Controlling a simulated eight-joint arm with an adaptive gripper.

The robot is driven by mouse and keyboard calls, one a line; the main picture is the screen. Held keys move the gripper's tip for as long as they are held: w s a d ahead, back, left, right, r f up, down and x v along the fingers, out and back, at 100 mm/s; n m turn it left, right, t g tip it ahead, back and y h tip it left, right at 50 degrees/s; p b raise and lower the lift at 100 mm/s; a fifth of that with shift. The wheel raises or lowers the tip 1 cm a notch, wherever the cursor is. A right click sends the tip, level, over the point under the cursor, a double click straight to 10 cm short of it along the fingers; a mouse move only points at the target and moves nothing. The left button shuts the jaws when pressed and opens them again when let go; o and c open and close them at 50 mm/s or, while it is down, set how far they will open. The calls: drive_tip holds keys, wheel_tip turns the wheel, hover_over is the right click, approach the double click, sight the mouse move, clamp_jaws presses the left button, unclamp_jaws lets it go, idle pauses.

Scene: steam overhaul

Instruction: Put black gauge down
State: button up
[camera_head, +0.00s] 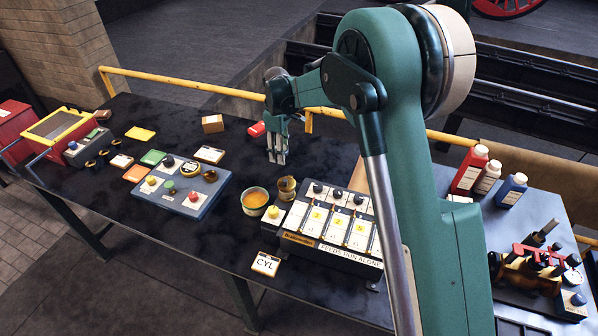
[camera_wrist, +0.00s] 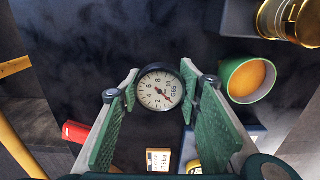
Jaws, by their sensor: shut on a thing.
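The black gauge (camera_wrist: 160,89) has a round white dial with a red needle and a black rim. In the wrist view it sits between the two green finger pads of my gripper (camera_wrist: 158,96), which is shut on it. In the head view my gripper (camera_head: 277,158) points down over the dark table (camera_head: 225,165), behind the green bowl and brass cup. The gauge cannot be made out clearly there. How far it is above the table top is hard to tell.
A green bowl with orange contents (camera_head: 255,199) and a brass cup (camera_head: 287,187) stand in front of my gripper. A red object (camera_head: 257,129) lies just left of it. A blue panel (camera_head: 181,190) with knobs and a labelled rack (camera_head: 335,222) flank it. A yellow rail (camera_head: 190,84) runs behind.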

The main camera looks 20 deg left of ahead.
hover_over(299, 171)
drive_tip(key=shift+w, duration=0.1)
idle(0.4)
drive_tip(key=shift+a+f, duration=0.1)
drive_tip(key=shift+f, duration=3)
drive_tip(key=shift+f, duration=0.1)
drive_tip(key=shift+f, duration=1.75)
drive_tip(key=shift+f, duration=0.15)
drive_tip(key=o, duration=1)
